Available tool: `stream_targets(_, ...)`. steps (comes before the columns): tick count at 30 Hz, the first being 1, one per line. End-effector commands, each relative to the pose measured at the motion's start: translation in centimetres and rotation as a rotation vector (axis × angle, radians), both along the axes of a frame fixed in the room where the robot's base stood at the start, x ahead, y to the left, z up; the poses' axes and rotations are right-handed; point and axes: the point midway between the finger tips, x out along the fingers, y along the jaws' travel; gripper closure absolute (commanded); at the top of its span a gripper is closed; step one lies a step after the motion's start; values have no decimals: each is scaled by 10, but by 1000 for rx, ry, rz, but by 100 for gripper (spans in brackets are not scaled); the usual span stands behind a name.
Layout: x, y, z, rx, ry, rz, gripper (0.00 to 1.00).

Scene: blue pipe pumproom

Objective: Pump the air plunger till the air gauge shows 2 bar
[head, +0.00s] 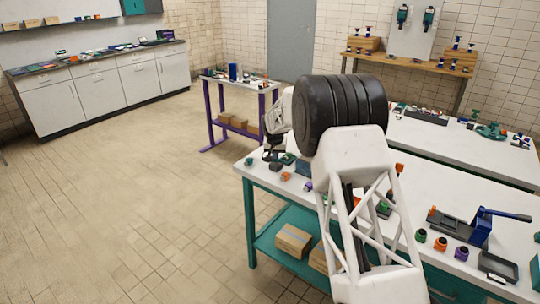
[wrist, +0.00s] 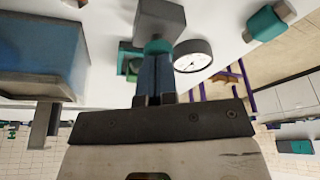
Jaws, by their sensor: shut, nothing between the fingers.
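My gripper (wrist: 155,72) reaches up the middle of the wrist view, its fingers shut together with nothing between them. Just beyond the fingertips are a teal collar (wrist: 157,47) and a grey block (wrist: 159,20); I cannot tell whether the fingers touch them or which part is the air plunger. The round white air gauge (wrist: 192,55) is just right of the fingers. Its dark needle is too small to read. In the head view my gripper (head: 271,155) is over the far left end of the white table (head: 250,163), partly hidden by my arm. I cannot make out the gauge there.
In the head view a blue-levered device (head: 480,228) stands at the table's right. A purple-legged bench (head: 235,84) stands behind; the left floor is clear.

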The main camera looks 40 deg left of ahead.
Motion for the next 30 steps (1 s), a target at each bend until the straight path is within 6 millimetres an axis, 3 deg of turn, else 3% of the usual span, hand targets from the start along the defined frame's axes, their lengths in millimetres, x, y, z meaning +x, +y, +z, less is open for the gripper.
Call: stream_targets(30, 0, 0, -6, -1, 1, 0, 100)
